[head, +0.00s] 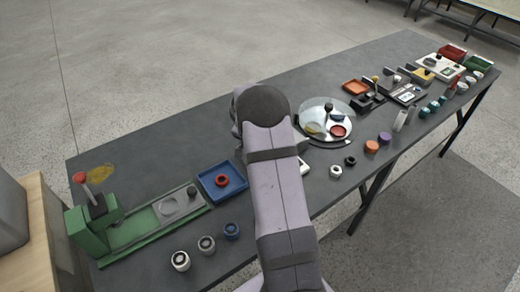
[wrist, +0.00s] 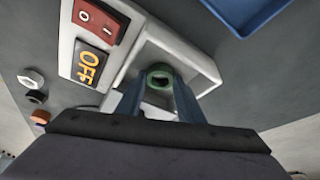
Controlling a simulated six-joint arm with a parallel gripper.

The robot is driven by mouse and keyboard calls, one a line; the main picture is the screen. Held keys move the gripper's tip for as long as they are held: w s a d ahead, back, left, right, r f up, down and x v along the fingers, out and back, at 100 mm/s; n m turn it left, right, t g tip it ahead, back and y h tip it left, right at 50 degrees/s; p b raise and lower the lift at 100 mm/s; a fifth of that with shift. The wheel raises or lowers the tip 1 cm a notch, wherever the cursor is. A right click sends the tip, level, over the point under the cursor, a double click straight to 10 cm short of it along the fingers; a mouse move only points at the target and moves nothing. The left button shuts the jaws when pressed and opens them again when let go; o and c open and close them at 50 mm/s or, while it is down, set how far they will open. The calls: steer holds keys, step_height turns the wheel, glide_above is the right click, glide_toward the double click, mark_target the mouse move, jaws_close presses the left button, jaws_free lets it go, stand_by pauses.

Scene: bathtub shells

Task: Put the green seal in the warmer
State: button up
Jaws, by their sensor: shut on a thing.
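The green seal (wrist: 160,71), a small ring, is between the two fingers of my gripper (wrist: 158,88) in the wrist view. My gripper is shut on it. The seal shows over the white open recess of the warmer (wrist: 206,66); I cannot tell whether it touches the recess floor. The warmer is a white box with a red rocker switch (wrist: 97,20) and a display (wrist: 89,65) reading OFF. In the head view my arm hides the gripper, the seal and most of the warmer; a white edge (head: 304,167) shows to its right.
A blue tray (head: 210,192) with a red ring (head: 222,181) lies left of my arm. A green press (head: 95,225) stands at the far left. A round clear plate (head: 318,108) and several small caps lie to the right. Bare table lies behind my arm.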

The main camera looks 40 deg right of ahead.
steer(key=shift+f, duration=0.15)
steer(key=o, duration=1.1)
steer(key=shift+r, duration=0.3)
steer(key=b+v, duration=0.2)
steer(key=v, duration=0.9)
steer(key=shift+a+r, duration=0.25)
steer(key=shift+r, duration=0.1)
steer(key=shift+s, duration=0.1)
